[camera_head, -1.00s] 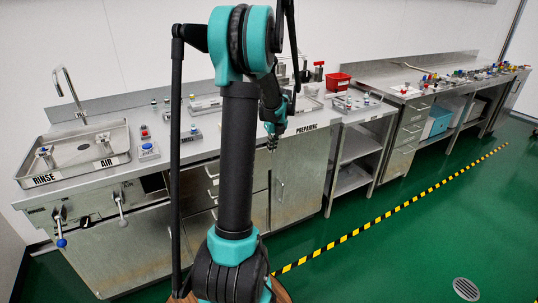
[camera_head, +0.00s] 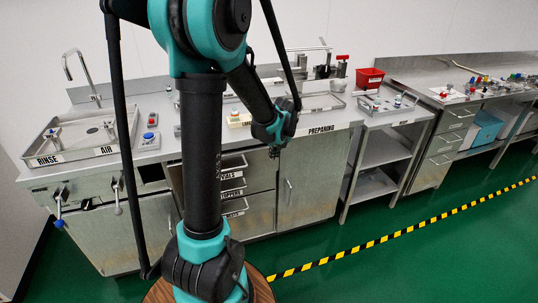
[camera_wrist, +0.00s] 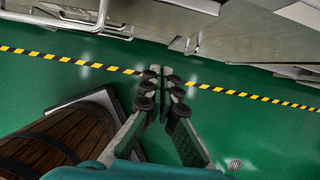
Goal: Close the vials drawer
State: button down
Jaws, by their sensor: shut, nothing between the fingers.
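The vials drawer (camera_head: 232,172) is the top labelled drawer in the stack under the bench, in the head view. My upright arm link hides its left part, and I cannot tell how far it stands out. My gripper (camera_head: 274,151) hangs to the right of this drawer, in front of the bench edge, apart from the drawer as far as I can see. In the wrist view my gripper (camera_wrist: 161,72) has its fingertips together with nothing between them, above the green floor.
A stopper drawer (camera_head: 234,190) and another drawer (camera_head: 236,210) lie below. A cabinet door (camera_head: 305,185) is to the right. The sink (camera_head: 85,135) is at the left, and a red bin (camera_head: 369,77) stands on the bench. Green floor (camera_head: 400,265) with striped tape is clear in front.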

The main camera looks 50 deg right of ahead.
aim_at(265, 153)
jog(key=w+d+f, duration=0.1)
jog(key=f, duration=0.1)
jog(key=w+d+f, duration=0.1)
jog(key=w+f, duration=0.1)
jog(key=f, duration=0.1)
jog(key=w+d+f, duration=0.1)
jog(key=w+f, duration=0.1)
jog(key=shift+f, duration=0.4)
jog(key=shift+w+d, duration=0.4)
jog(key=shift+w, duration=0.1)
jog(key=shift+w+d+r, duration=0.1)
jog(key=shift+w+d, duration=0.55)
jog(key=shift+w, duration=0.35)
jog(key=shift+w+d, duration=0.6)
jog(key=shift+w, duration=0.4)
